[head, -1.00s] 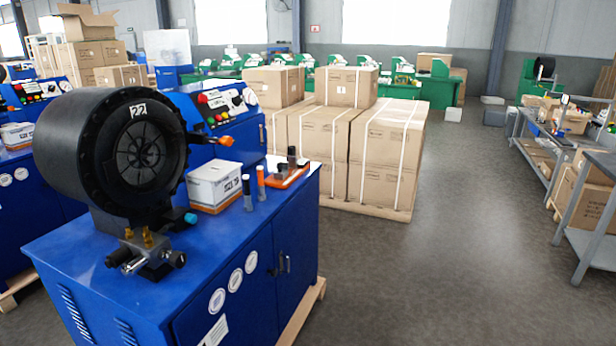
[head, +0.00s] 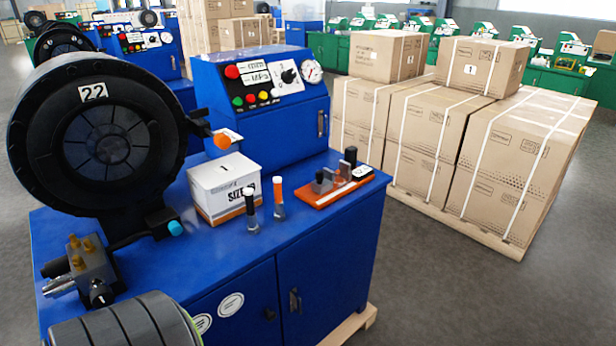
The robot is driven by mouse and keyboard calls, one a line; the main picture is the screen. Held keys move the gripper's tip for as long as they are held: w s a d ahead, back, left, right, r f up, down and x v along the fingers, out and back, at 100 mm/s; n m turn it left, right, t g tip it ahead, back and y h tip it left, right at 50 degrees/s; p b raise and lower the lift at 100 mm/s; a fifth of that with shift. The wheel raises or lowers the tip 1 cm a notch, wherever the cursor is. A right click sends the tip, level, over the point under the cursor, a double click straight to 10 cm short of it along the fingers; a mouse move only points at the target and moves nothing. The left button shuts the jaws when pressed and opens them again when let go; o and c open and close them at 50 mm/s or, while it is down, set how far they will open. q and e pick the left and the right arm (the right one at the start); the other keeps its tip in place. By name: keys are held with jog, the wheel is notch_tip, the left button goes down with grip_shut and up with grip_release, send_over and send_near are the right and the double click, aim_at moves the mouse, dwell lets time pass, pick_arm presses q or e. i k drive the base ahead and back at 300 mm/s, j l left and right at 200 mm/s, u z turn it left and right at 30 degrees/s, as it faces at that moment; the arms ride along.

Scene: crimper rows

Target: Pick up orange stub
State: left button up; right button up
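Neither of my grippers shows in the head view.
A black crimper head (head: 95,145) marked 22 stands at the left. A white box (head: 222,187) marked SIZE is behind the stubs. An orange tray (head: 318,200) with dark blocks lies to their right. A control panel (head: 265,85) rises behind. Strapped cartons (head: 415,130) stand beyond.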

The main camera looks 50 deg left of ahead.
aim_at(279, 214)
jog(key=i+u, duration=0.15)
jog(key=i, duration=0.25)
jog(key=i+l+u, duration=0.15)
jog(key=i, duration=0.3)
jog(key=i+l+u, duration=0.15)
jog(key=i, duration=0.25)
jog(key=i+l+u, duration=0.15)
jog(key=i, duration=0.25)
